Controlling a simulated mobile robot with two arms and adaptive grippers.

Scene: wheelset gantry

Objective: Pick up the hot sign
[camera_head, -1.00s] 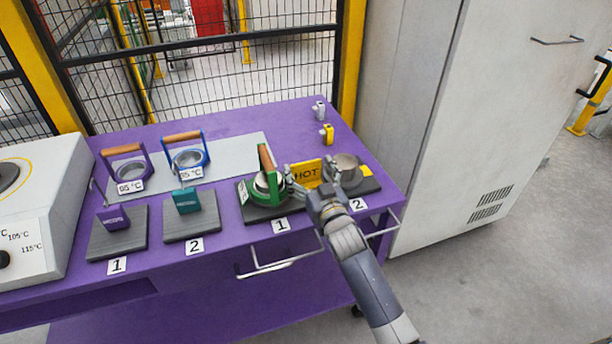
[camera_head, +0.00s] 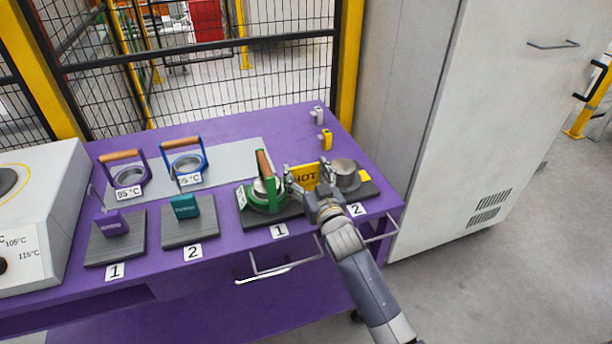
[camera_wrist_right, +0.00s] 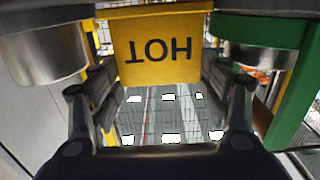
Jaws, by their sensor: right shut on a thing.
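The hot sign (camera_head: 304,177) is a yellow plate with black HOT lettering, standing between the two right-hand stations on the purple table. In the right wrist view the hot sign (camera_wrist_right: 158,48) shows upside down at the top middle, between the fingers. My right gripper (camera_head: 306,184) is at the sign, its fingers at the sign's two sides; it also shows in the right wrist view (camera_wrist_right: 160,85). It is shut on the sign. Whether the sign is clear of the table cannot be told. My left gripper is not in view.
Purple and blue ring tools (camera_head: 185,160) stand at the back left. A white hot-plate unit (camera_head: 40,215) is at far left, a tall grey cabinet (camera_head: 450,130) at right.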

